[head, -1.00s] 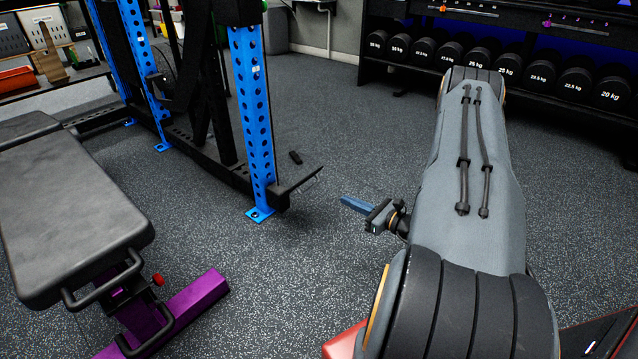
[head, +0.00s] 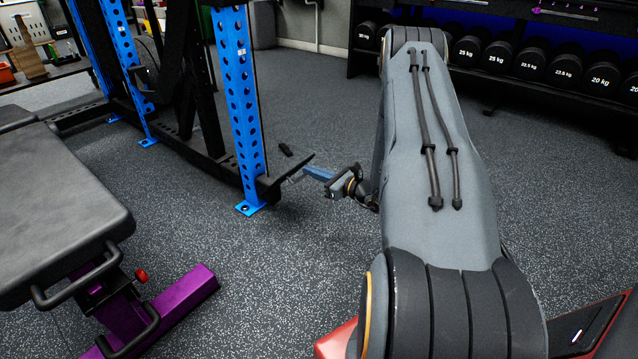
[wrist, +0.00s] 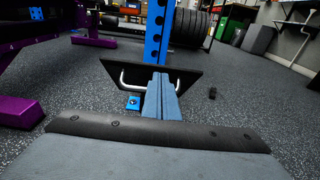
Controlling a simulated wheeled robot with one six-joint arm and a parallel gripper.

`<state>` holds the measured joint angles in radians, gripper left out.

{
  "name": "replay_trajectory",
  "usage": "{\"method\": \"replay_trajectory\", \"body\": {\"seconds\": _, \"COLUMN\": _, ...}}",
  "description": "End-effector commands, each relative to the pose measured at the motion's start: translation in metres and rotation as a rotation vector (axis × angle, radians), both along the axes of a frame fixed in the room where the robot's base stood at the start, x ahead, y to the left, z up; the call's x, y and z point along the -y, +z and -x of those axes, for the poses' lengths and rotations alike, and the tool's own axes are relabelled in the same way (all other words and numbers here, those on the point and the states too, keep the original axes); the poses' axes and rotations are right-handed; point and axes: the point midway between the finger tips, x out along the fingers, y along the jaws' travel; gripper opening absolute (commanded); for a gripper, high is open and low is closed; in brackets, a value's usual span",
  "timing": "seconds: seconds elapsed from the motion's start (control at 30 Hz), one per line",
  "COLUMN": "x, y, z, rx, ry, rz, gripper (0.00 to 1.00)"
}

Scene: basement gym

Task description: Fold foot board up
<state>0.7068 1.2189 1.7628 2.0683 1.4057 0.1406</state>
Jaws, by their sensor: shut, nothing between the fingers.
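The foot board is a dark, tilted plate (head: 298,165) low at the foot of the blue rack upright, left of my gripper. In the wrist view the foot board (wrist: 187,79) lies straight ahead, with a silver bar handle (wrist: 123,79) along its near side. My gripper (head: 308,172) is shut and empty, its blue fingers pointing left at the board's outer end. In the wrist view the fingers (wrist: 160,80) overlap the middle of the board and hide part of the handle. I cannot tell whether they touch it.
The blue rack upright (head: 237,100) stands just beyond the board. A small black object (head: 285,149) lies on the floor behind it. A grey bench (head: 60,210) with a purple base (head: 180,298) is at left. A dumbbell rack (head: 540,62) is at back right. Floor between is clear.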

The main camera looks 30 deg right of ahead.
Motion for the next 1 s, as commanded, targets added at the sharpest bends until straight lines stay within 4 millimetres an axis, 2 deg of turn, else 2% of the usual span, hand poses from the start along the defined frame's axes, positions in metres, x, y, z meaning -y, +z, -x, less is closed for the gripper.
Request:
{"method": "replay_trajectory", "body": {"seconds": 0.53, "x": -0.001, "y": 0.006, "z": -0.005, "rx": -0.003, "ry": -0.001, "rz": 0.001, "gripper": 0.0}}
{"method": "replay_trajectory", "body": {"seconds": 1.0, "x": 0.006, "y": 0.017, "z": -0.01, "rx": -0.067, "ry": -0.013, "rz": 0.026, "gripper": 0.0}}
